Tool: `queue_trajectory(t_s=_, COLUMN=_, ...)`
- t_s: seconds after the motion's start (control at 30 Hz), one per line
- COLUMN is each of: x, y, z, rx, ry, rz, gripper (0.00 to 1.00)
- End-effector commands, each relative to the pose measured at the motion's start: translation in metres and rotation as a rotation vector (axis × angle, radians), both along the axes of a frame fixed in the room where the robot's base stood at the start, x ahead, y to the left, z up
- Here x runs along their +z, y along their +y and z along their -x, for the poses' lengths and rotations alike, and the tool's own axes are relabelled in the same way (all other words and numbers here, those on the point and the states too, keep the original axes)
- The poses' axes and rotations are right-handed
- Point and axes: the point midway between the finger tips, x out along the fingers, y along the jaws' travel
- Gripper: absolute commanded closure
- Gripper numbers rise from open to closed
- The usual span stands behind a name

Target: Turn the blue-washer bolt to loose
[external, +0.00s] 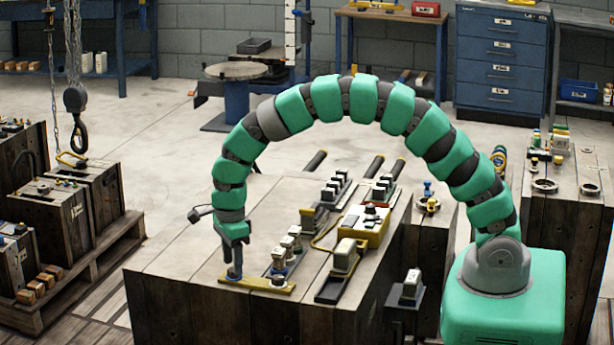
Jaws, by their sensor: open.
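My gripper (234,270) points straight down over the left end of a flat yellow bar (257,286) on the wooden block's top. It is open, with its tips low at the bar. A trace of blue shows at the tips, likely the blue washer; the bolt there is mostly hidden by my gripper, and I cannot tell whether the jaws touch it. A second bolt (278,281) with a pale washer stands at the right end of the bar, apart from my gripper.
Just behind the bar stands a row of clamp pieces (287,251). A dark holder with a pale block (344,257) and a yellow box (365,226) lie to the right. The block top (180,262) left of my gripper is clear. A hook (76,100) hangs at far left.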

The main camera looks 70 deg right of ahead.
Motion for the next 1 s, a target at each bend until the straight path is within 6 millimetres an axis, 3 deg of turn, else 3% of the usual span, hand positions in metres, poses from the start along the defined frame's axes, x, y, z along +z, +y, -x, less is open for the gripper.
queue_trajectory(t_s=0.2, x=-0.017, y=0.000, z=0.000, rx=0.000, ry=-0.001, rz=0.001, gripper=0.53)
queue_trajectory(t_s=0.5, x=-0.018, y=0.000, z=0.000, rx=0.000, ry=-0.001, rz=-0.001, gripper=0.53)
queue_trajectory(t_s=0.67, x=-0.018, y=0.000, z=0.000, rx=0.000, ry=0.000, rz=0.000, gripper=0.95)
queue_trajectory(t_s=0.7, x=-0.018, y=0.000, z=0.000, rx=0.000, ry=0.000, rz=0.000, gripper=0.98)
queue_trajectory(t_s=1.0, x=-0.018, y=-0.001, z=0.000, rx=0.025, ry=0.000, rz=0.000, gripper=0.98)
